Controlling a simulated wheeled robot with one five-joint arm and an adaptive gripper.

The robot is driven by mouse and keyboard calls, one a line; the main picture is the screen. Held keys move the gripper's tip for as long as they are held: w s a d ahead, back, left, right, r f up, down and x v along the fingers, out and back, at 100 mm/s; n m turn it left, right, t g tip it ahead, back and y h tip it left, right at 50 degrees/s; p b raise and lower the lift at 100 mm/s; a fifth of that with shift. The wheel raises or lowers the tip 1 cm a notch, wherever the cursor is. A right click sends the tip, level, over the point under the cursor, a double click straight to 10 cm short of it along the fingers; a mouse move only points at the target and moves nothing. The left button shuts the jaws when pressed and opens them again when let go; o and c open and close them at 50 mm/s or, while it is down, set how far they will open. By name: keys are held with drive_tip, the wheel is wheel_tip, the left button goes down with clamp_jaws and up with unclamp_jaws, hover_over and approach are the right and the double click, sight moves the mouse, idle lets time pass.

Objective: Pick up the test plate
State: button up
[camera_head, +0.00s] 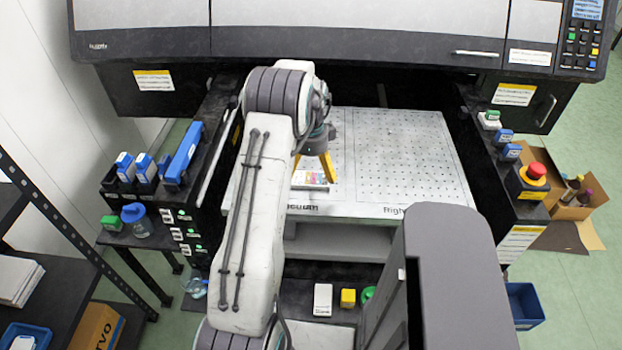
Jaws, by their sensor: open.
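The right finger comes down at the plate's right side. My arm hides the left part of the plate and much of the left finger, so I cannot tell whether the fingers touch it.
The printer's dark carriage housing (380,40) spans the back above the bed. Blue-and-white bottles (135,168) stand on the left side. A red emergency button (536,170) sits on the right side. The right half of the bed is clear.

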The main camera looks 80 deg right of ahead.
sight(311, 181)
drive_tip(key=shift+f+p, duration=0.5)
drive_tip(key=shift+f, duration=1.7)
drive_tip(key=c, duration=1.2)
